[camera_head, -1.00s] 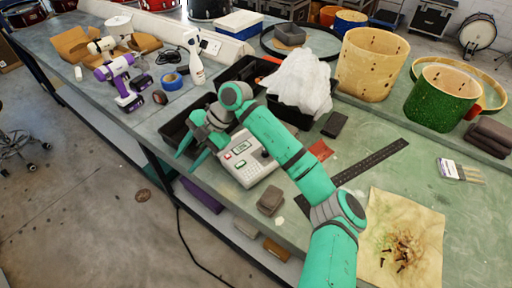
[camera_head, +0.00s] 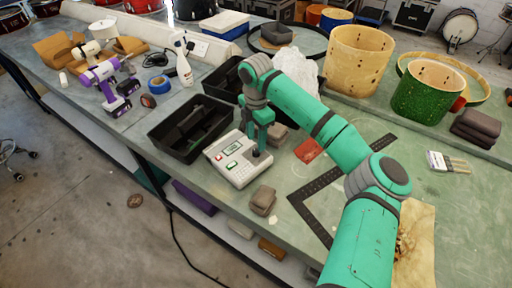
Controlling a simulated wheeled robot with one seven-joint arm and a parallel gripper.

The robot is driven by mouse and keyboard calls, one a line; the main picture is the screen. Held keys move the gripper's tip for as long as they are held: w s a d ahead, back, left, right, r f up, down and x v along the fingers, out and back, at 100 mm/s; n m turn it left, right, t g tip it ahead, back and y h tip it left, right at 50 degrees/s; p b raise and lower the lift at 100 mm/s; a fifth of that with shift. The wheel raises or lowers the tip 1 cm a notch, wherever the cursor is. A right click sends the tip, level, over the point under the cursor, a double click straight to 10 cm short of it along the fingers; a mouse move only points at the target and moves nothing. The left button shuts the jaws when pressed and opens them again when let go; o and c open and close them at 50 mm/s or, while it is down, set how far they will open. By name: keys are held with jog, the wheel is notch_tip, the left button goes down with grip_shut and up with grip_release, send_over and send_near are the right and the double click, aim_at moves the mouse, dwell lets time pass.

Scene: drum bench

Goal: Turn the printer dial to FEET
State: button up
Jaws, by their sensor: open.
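The printer (camera_head: 236,172) is a light grey box with a small green screen, a red button and a green button on its top. It sits near the bench's front edge. The printer's dial (camera_head: 254,156) is a small dark knob at its right end, partly covered by my gripper. My gripper (camera_head: 261,143) is teal, points down, and has its fingers open over the dial end of the printer. I cannot tell whether the fingers touch the dial. The dial's setting and labels are too small to read.
A black tool tray (camera_head: 157,130) stands left of the printer. A grey-brown block (camera_head: 263,200) lies in front of it. A black steel square (camera_head: 313,214) lies to the right. A white cloth (camera_head: 292,66) is behind my arm. The bench's front edge is close to the printer.

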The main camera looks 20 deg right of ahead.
aim_at(256, 151)
jog(key=shift+f, duration=2.55)
grip_shut()
